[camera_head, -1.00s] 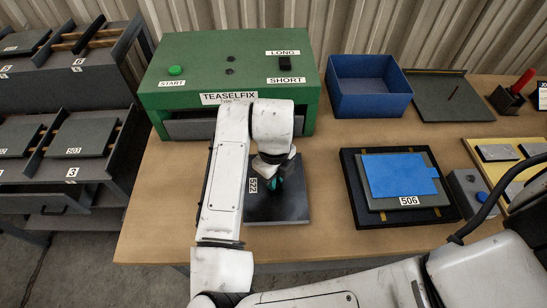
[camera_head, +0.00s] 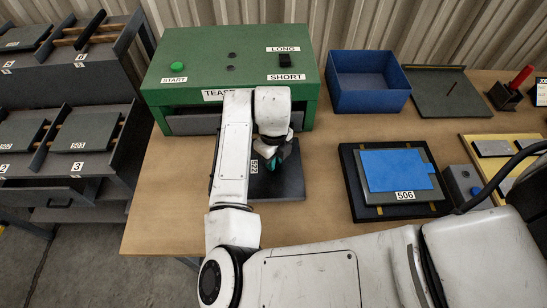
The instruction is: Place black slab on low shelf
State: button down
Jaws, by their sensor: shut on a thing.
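The black slab (camera_head: 284,183), with a white label reading 522, is below my gripper in front of the green machine. My gripper (camera_head: 271,163), with teal fingers, is shut on the slab near its label. My white arm covers the slab's left part. I cannot tell whether the slab touches the table or is just above it. The low shelf (camera_head: 60,168) is the lower tier of the dark rack at the left. It holds a slab labelled 503 (camera_head: 86,132) and another slab (camera_head: 17,139) beside it.
The green machine (camera_head: 231,66) stands behind the slab. A blue bin (camera_head: 368,100), a black tray (camera_head: 352,196) with a blue-topped plate (camera_head: 396,170) labelled 506, and a yellow board (camera_head: 476,162) are to the right. Bare table lies around the slab. A floor gap separates table and rack.

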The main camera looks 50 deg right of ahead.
jog(key=c, duration=1.1)
grip_release()
jog(key=shift+f, duration=0.1)
